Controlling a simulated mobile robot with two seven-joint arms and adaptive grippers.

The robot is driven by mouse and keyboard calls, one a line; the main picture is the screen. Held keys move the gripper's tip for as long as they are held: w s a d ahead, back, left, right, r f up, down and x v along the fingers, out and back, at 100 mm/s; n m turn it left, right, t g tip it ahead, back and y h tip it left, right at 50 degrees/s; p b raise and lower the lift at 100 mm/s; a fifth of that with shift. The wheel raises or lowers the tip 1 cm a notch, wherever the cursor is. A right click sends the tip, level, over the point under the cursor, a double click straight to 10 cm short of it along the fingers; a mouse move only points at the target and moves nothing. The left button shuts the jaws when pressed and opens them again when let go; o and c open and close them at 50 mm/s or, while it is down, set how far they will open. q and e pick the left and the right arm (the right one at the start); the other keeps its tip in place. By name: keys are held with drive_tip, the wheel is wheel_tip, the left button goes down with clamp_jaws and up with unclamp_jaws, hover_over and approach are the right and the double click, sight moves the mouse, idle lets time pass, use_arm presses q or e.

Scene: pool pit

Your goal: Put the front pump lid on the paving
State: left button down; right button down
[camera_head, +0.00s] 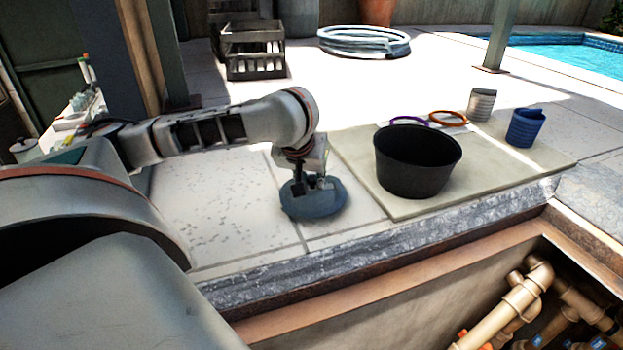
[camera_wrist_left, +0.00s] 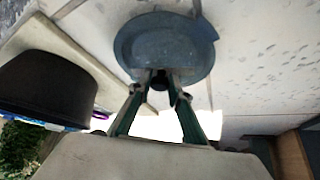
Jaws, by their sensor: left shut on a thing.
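The pump lid (camera_head: 327,207) is a round blue-grey disc at the paving (camera_head: 225,205), left of the mat. Whether it rests on the paving or hangs just above it I cannot tell. My left gripper (camera_head: 309,186) is above the lid and shut on it. In the left wrist view the lid (camera_wrist_left: 168,52) lies across the tips of my left gripper (camera_wrist_left: 160,82). The part of the lid between the fingers is hidden. My right gripper is not in view.
A black tub (camera_head: 417,165) stands on a pale mat (camera_head: 365,178) right of the lid, with purple and orange rings (camera_head: 449,118) behind. Blue and grey rolls (camera_head: 525,128) stand farther right. The stone edge (camera_head: 390,245) drops to a pit with pipes (camera_head: 515,305).

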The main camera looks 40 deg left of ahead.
use_arm(q)
drive_tip(key=shift+f, duration=0.55)
drive_tip(key=c, duration=1.8)
unclamp_jaws()
drive_tip(key=shift+v, duration=6.05)
